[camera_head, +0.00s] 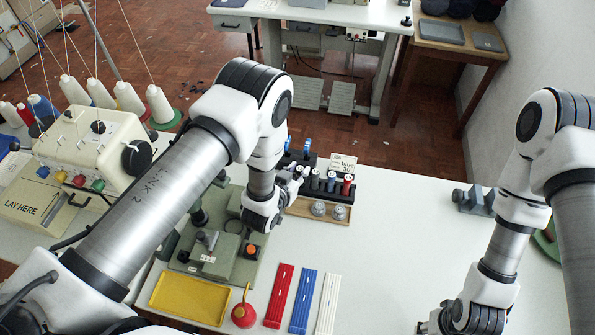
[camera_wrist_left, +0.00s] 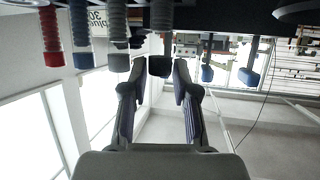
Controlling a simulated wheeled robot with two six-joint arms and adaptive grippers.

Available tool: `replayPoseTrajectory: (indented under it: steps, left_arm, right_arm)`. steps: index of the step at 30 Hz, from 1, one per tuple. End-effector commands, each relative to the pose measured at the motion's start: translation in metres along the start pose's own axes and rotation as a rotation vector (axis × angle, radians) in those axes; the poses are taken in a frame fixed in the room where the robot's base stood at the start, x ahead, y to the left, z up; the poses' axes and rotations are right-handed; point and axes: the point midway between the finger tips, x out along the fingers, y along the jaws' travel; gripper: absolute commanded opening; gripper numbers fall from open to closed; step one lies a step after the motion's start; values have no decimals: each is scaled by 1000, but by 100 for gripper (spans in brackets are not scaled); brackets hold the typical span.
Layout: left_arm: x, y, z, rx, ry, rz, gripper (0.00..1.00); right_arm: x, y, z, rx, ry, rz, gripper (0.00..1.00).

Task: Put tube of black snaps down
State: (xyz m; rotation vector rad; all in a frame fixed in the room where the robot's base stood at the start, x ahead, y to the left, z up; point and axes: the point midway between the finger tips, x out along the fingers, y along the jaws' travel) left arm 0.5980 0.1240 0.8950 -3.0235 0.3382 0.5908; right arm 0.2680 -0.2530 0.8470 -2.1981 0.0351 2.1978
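My left gripper (camera_head: 292,185) is at the left end of the dark tube rack (camera_head: 338,196). In the left wrist view, which shows the rack upside down, its two fingers (camera_wrist_left: 160,75) stand on either side of a black tube end (camera_wrist_left: 160,66), apparently touching it. This looks like the tube of black snaps; the gripper hides most of it in the head view. Red (camera_head: 347,184), blue (camera_head: 331,182) and greyish (camera_wrist_left: 118,60) tubes stand in the rack beside it. My right gripper (camera_head: 430,325) is at the bottom edge, partly cut off, its fingers unclear.
A wooden tray with metal cups (camera_head: 318,208) lies before the rack, a small card (camera_head: 343,164) behind. A green press (camera_head: 228,250), yellow tray (camera_head: 190,298), red round object (camera_head: 244,315) and coloured strips (camera_head: 303,300) are nearer.

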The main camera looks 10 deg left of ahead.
Motion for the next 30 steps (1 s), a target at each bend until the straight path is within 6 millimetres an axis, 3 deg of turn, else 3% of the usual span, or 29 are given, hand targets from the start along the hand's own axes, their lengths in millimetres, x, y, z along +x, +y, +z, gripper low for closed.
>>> replayPoseTrajectory:
  steps: [11, 24, 30]
  left_arm:
    - [-6, 0, -5, 0, -2, 0, 34]
    - [-106, 0, -6, -1, -5, -1, 34]
    - [-122, 0, -4, 0, -1, 0, 34]
  right_arm:
    - [-8, 0, 0, 0, 0, 0, 40]
    - [-61, 0, 0, 0, 0, 0, 40]
    - [-64, 0, 0, 0, 0, 0, 40]
